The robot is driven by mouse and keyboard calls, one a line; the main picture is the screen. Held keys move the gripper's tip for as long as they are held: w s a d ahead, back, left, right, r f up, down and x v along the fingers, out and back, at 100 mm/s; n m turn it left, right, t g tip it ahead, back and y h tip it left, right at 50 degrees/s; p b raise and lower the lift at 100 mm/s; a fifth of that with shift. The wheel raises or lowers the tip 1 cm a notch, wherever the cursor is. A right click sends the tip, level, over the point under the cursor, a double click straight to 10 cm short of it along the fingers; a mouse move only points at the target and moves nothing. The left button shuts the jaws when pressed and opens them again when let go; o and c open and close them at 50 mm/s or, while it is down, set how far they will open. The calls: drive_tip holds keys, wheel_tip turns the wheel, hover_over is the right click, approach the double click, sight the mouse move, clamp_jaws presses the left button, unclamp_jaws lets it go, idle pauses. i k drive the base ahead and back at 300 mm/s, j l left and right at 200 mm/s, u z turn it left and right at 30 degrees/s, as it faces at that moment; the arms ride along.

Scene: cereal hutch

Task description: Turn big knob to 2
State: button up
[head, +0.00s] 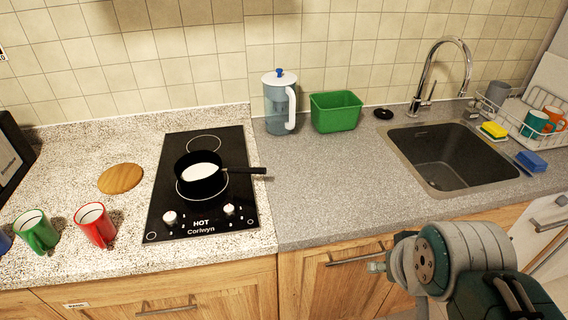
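A black cooktop (163,190) is set in the speckled counter, with "HOT" and "Corlwyn" printed at its front. Two pale knobs stand near its front edge: a left knob (170,218) and a right knob (229,210). The left one looks slightly larger, but I cannot tell for sure which is the big knob. Their dial marks and settings are too small to read. A black pan (220,183) with white contents sits on the front burner, its handle pointing right. My arm shows at the lower right, well away from the knobs; I cannot make out gripper fingers.
Red (96,225) and green (37,232) mugs and a round wooden board (121,178) are left of the cooktop. A water jug (280,104) and green bin (336,111) stand behind right. A sink (450,158) is further right. The counter between cooktop and sink is clear.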

sight(170, 219)
drive_tip(key=j+u, duration=0.15)
drive_tip(key=u, duration=1.3)
drive_tip(key=i+j+u, duration=0.15)
drive_tip(key=i+j, duration=0.25)
